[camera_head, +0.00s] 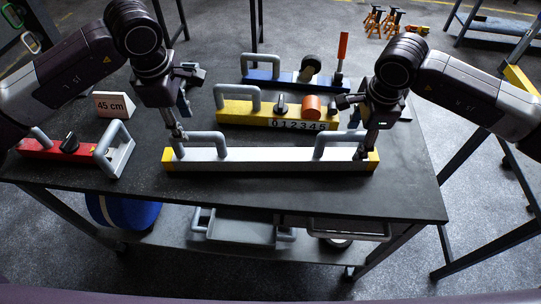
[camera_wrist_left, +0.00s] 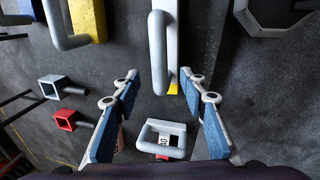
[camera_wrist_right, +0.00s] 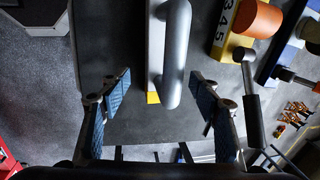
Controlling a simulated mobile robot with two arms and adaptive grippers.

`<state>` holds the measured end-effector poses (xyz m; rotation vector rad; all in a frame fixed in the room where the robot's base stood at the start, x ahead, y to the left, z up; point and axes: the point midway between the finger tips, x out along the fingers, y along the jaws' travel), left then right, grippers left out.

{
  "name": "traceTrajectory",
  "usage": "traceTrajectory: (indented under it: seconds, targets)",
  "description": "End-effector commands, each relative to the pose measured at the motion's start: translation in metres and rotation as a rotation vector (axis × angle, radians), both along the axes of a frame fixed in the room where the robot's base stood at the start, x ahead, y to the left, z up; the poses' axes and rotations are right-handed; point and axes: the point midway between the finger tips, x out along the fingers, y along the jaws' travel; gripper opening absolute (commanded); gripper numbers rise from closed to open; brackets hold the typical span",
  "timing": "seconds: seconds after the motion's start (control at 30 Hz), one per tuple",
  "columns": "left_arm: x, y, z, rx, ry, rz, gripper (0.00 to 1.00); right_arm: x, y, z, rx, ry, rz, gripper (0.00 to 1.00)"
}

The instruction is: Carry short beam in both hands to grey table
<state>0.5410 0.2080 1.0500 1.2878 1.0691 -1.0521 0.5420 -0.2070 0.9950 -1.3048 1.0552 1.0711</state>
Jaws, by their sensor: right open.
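The short beam, a white bar (camera_head: 265,159) with yellow ends and two grey handles, lies on the dark table (camera_head: 300,195) near its front edge. My left gripper (camera_head: 180,136) is above its left handle (camera_head: 206,138). In the left wrist view my left gripper (camera_wrist_left: 163,98) is open, with a handle (camera_wrist_left: 158,50) ahead, between the lines of its fingers. My right gripper (camera_head: 363,148) is above its right handle (camera_head: 335,137). In the right wrist view my right gripper (camera_wrist_right: 164,92) is open, with a handle (camera_wrist_right: 175,55) ahead between the fingers. Neither gripper visibly holds anything.
Behind the beam lie a yellow numbered beam (camera_head: 240,113) and a blue beam (camera_head: 262,78). A red block (camera_head: 38,147), a grey handled piece (camera_head: 117,157) and a "45 cm" sign (camera_head: 113,104) are at the left. Another table stands right.

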Motion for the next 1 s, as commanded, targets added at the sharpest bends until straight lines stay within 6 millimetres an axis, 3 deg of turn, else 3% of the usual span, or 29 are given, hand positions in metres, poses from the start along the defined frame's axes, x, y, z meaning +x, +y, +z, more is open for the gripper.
traceTrajectory:
  seconds: [0.5, 0.9, 1.0]
  targets:
    - [0.013, 0.0, -0.067, 0.0, 0.003, 0.0, 0.39, 0.012, 0.0, -0.067, -0.001, 0.003, 0.0, 0.57]
    - [0.015, 0.0, -0.074, 0.0, 0.001, -0.001, 0.39, 0.015, 0.0, -0.075, 0.0, 0.001, 0.0, 0.57]
    - [0.015, 0.0, -0.074, 0.0, 0.001, 0.0, 0.31, 0.014, 0.0, -0.075, 0.0, 0.001, 0.0, 0.48]
